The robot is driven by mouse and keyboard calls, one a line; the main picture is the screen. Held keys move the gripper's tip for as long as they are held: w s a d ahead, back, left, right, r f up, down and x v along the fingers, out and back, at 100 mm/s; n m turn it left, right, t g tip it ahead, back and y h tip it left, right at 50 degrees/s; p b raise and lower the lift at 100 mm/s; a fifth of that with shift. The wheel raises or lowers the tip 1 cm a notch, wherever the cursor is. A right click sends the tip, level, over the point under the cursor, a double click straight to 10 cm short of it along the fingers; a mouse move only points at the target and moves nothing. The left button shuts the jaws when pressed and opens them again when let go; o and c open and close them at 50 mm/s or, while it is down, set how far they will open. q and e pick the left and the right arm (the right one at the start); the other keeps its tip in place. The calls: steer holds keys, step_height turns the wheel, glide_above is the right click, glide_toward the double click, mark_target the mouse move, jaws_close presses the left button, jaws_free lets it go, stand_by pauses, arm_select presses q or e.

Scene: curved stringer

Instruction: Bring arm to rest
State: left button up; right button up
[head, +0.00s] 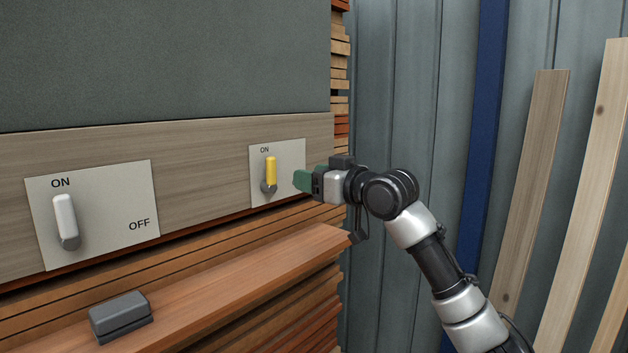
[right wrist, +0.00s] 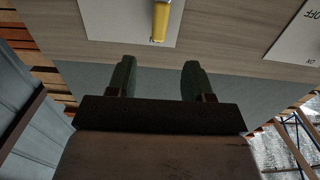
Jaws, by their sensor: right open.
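My right gripper (head: 301,181) has green fingers and is just right of the yellow lever (head: 271,172). The lever points up, toward the ON label on its pale plate (head: 290,160). In the right wrist view the right gripper (right wrist: 158,76) is open and nothing shows between its two fingers. The yellow lever (right wrist: 161,20) stands beyond the fingertips there, apart from them. A white lever (head: 65,222) on a larger plate (head: 110,190) at the left also points up, toward ON, with OFF at the plate's lower right. My left gripper is not in view.
A wooden ledge (head: 235,275) runs below the plates, with a small dark grey block (head: 120,316) at its left. Stacked boards (head: 338,75) form an edge behind my gripper. Planks (head: 530,190) lean on the metal wall (head: 400,90) at the right.

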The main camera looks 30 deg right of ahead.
steer(key=s+a+f+g+h, duration=0.1)
steer(key=s+a+f+g, duration=0.15)
steer(key=f, duration=0.85)
steer(key=s+a+f+g+h, duration=0.15)
steer(key=s+a+f, duration=0.25)
steer(key=f, duration=0.7)
steer(key=s+a+f+g, duration=0.2)
steer(key=s+a+f, duration=0.1)
steer(key=f, duration=0.8)
steer(key=s+f+m+g+h, duration=0.15)
steer(key=s+f, duration=0.35)
steer(key=s, duration=0.5)
steer(key=s+f+g+h, duration=0.1)
steer(key=s+f+g, duration=0.3)
steer(key=s, duration=0.6)
steer(key=s+f+m+g+h, duration=0.1)
steer(key=s+f+g+h, duration=0.1)
steer(key=s+f, duration=0.65)
step_height(320, 180, down, 25)
steer(key=s, duration=0.3)
steer(key=s+d+f+g, duration=0.1)
steer(key=s+f, duration=0.6)
steer(key=s+d+f+g, duration=0.1)
steer(key=s+d+f, duration=0.1)
steer(key=s+f, duration=0.6)
steer(key=shift+s+d, duration=0.25)
